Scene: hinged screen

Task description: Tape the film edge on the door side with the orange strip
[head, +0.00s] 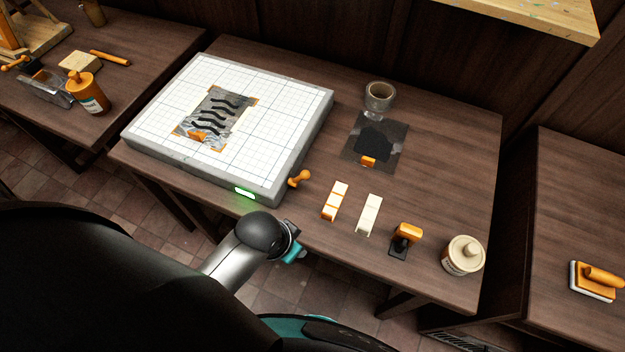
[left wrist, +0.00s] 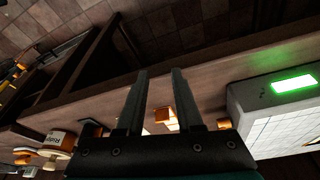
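A grey film (head: 215,118) with black wavy marks lies on the white gridded board (head: 290,100). Orange shows along parts of its border, with an orange patch (head: 197,136) at its near edge. Which edge is the door side, I cannot tell. My right gripper is out of view.
White strips (head: 369,213), an orange-handled tool (head: 406,238) and a lidded jar (head: 463,256) stand along the front right. An orange knob (head: 299,178) is beside the board. The table's right rear is clear.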

